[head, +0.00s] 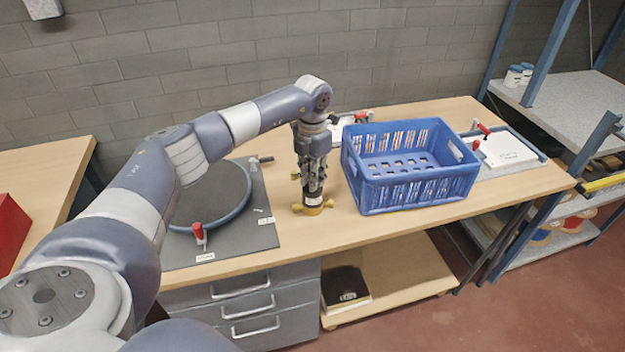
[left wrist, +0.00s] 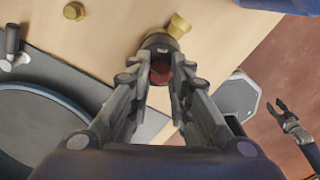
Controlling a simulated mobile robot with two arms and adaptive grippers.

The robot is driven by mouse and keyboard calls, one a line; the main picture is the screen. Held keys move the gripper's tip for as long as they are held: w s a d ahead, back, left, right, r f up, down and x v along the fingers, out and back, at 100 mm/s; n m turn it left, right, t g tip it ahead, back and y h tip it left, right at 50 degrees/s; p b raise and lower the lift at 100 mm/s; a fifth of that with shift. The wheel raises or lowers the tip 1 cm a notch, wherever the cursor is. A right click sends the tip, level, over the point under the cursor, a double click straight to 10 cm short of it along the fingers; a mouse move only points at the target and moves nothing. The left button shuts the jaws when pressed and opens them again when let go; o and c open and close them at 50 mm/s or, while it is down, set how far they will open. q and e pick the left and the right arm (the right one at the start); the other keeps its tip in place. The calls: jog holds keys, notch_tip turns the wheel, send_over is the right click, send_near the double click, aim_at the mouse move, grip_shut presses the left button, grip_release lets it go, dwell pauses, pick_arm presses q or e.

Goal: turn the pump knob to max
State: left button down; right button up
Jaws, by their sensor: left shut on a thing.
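The pump (head: 313,204) stands upright on the wooden table, left of the blue crate, with brass fittings low on it. In the left wrist view, its dark round body and a brass fitting (left wrist: 178,27) show just beyond my fingertips. My left gripper (head: 314,190) points straight down over the pump. It is shut on the red pump knob (left wrist: 160,72), which shows between the fingers. The knob's setting cannot be read. My right gripper (left wrist: 275,105) shows only in the left wrist view, off to the right, with its fingers apart and empty.
A blue crate (head: 415,190) stands close to the right of the pump. A dark board with a round plate (head: 215,192) and a red-handled clamp (head: 198,233) lies to the left. A small brass piece (left wrist: 73,11) lies behind the pump. A white panel (head: 505,150) is at the far right.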

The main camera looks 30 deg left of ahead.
pick_arm(q)
jog(key=m+b, duration=0.2)
jog(key=m, duration=0.4)
jog(key=m+b, duration=0.1)
jog(key=m, duration=0.4)
jog(key=shift+m, duration=0.4)
jog(key=shift+r, duration=0.1)
jog(key=c, duration=1.4)
grip_release()
jog(key=shift+c, duration=0.2)
notch_tip(320, 180, up, 12)
